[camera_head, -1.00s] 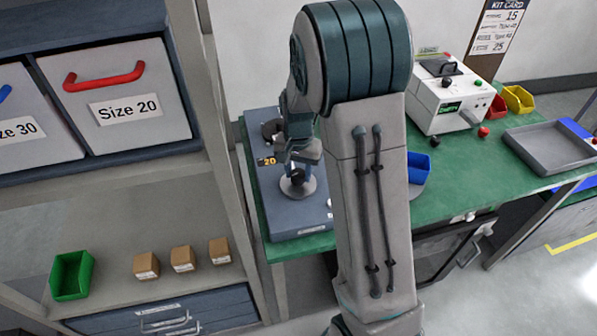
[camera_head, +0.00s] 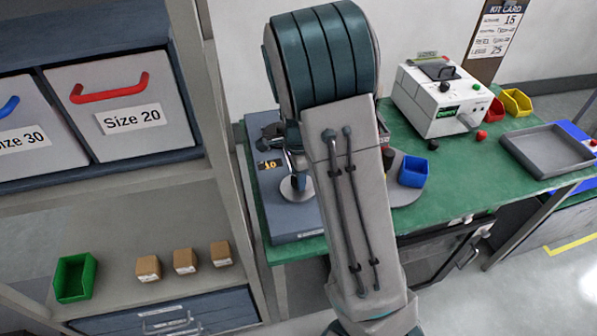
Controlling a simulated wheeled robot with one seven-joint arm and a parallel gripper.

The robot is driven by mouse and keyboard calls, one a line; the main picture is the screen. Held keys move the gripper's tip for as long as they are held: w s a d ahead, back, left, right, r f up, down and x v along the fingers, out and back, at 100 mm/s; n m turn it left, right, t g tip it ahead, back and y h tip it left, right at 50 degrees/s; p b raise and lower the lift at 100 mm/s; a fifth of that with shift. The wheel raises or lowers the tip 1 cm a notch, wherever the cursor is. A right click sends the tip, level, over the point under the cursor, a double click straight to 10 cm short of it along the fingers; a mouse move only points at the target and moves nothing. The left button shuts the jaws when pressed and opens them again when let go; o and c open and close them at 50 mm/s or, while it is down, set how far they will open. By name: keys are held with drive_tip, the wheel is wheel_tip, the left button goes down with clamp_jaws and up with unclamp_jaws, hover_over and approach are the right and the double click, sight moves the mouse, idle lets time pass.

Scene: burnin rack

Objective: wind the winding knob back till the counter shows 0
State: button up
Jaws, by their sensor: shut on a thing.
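The winding machine (camera_head: 290,226) is a blue-grey block at the left end of the green bench. Its small counter (camera_head: 268,164) shows yellow digits that look like 10. The dark winding knob (camera_head: 299,182) stands on a round grey disc near the front of the block. My gripper (camera_head: 297,172) points down over the knob and is shut on it. My own arm hides the right side of the machine and part of the gripper, so the fingertips are hard to see.
Right of my arm are a blue bin (camera_head: 413,171), a white tester (camera_head: 440,100), red and yellow bins, and a grey tray (camera_head: 548,150). A shelf post (camera_head: 215,120) rises close to the machine's left. The shelf holds drawers, small boxes and a green bin (camera_head: 75,277).

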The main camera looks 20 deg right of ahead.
drive_tip(key=shift+r+m+p, duration=0.1)
drive_tip(key=shift+m+p, duration=0.65)
drive_tip(key=shift+m, duration=0.95)
drive_tip(key=shift+w, duration=0.1)
drive_tip(key=o, duration=1)
wheel_tip(320, 180, up, 14)
drive_tip(key=shift+f+b, duration=0.15)
drive_tip(key=shift+b, duration=0.4)
